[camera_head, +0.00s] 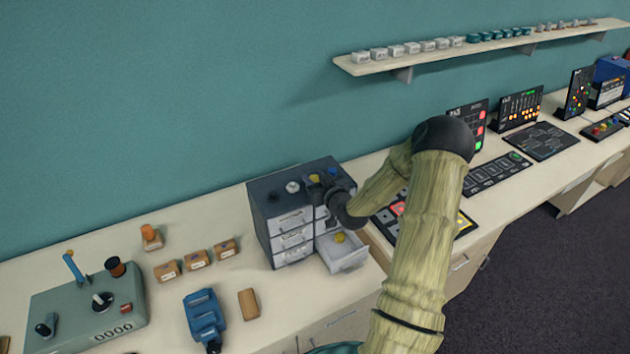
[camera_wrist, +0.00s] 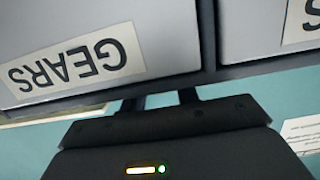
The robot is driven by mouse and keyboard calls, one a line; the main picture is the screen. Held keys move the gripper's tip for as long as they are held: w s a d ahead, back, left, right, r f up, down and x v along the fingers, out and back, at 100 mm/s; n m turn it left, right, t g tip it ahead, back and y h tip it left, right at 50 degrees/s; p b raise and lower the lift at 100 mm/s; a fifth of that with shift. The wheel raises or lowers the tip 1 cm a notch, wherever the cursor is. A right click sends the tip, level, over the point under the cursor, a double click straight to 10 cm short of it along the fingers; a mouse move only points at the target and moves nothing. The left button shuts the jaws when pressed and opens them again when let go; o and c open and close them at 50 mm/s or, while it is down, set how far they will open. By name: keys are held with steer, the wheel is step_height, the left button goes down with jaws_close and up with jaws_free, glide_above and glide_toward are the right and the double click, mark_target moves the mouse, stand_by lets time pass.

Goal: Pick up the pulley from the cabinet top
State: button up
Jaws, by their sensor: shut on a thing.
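The cabinet (camera_head: 262,195) is a small dark drawer unit on the counter, with pale drawer fronts. My gripper (camera_head: 318,183) is at the right part of its top, shut at a small yellow piece (camera_head: 315,177), which looks to be the pulley. The contact itself is too small to make out. A grey round piece (camera_head: 292,187) and a blue piece (camera_head: 333,171) also lie on the cabinet top. In the wrist view my gripper (camera_wrist: 160,100) shows upside down before a drawer front labelled GEARS (camera_wrist: 75,65). Its fingertips and whatever is between them are hidden there.
A lower right drawer (camera_head: 345,258) stands open with a yellow object (camera_head: 340,238) in it. Left of the cabinet are wooden blocks (camera_head: 196,259), a blue device (camera_head: 204,318) and a control box (camera_head: 85,310). Panels (camera_head: 497,174) stand to the right. A shelf (camera_head: 480,50) hangs above.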

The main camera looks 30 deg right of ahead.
mark_target(315, 179)
steer(key=shift+r+b, duration=0.35)
steer(key=shift+r, duration=0.35)
step_height(315, 179, up, 8)
steer(key=shift+r+b, duration=0.2)
steer(key=shift+b, duration=1)
